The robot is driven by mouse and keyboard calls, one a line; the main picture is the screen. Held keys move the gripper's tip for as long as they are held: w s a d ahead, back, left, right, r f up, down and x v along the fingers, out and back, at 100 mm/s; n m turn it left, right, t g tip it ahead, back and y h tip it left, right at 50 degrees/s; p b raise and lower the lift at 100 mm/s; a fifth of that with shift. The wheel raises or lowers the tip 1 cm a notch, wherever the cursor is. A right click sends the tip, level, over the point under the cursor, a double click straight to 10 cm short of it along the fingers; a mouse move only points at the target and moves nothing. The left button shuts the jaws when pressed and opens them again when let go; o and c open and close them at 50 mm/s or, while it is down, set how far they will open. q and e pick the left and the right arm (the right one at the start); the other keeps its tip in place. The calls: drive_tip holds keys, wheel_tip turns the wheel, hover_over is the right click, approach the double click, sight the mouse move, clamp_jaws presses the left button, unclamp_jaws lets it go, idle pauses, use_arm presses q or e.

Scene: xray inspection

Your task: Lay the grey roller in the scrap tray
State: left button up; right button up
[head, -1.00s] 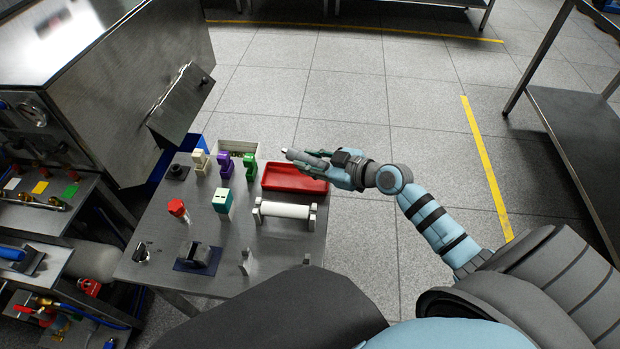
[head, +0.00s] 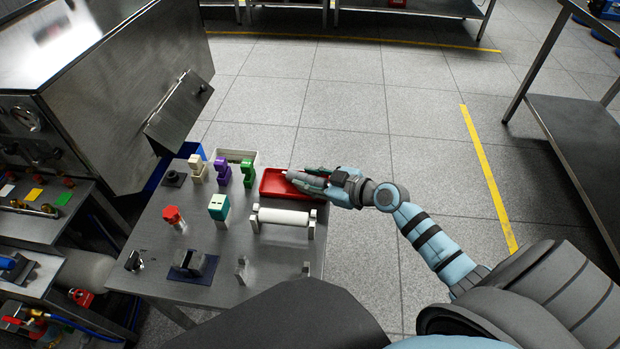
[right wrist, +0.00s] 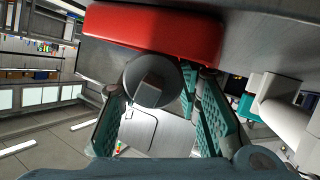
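The grey roller (head: 293,175) is held in my right gripper (head: 312,178), low over the red scrap tray (head: 270,190) in the head view. In the right wrist view the roller's round dark end (right wrist: 150,82) sits between the two teal finger pads, with the red tray wall (right wrist: 150,35) just beyond it. The gripper is shut on the roller. I cannot tell whether the roller touches the tray floor. The gripper and hand hide the tray's right part. My left gripper is not in view.
A white roller (head: 283,217) on a metal stand is in front of the tray. Green (head: 247,172), purple (head: 223,172) and cream (head: 197,168) pieces stand left of it. A teal-and-white block (head: 218,208) and a red-capped jar (head: 174,217) stand nearer. A white bin (head: 258,160) is behind.

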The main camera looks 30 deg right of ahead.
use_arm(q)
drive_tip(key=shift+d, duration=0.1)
use_arm(e)
drive_tip(key=shift+s+r+p, duration=0.2)
drive_tip(key=shift+r+p, duration=0.15)
drive_tip(key=shift+p, duration=0.2)
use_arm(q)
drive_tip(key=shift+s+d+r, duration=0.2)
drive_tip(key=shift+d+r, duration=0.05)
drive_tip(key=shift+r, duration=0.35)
use_arm(e)
drive_tip(key=v, duration=1.1)
drive_tip(key=shift+s+d, duration=0.15)
drive_tip(key=shift+s, duration=0.1)
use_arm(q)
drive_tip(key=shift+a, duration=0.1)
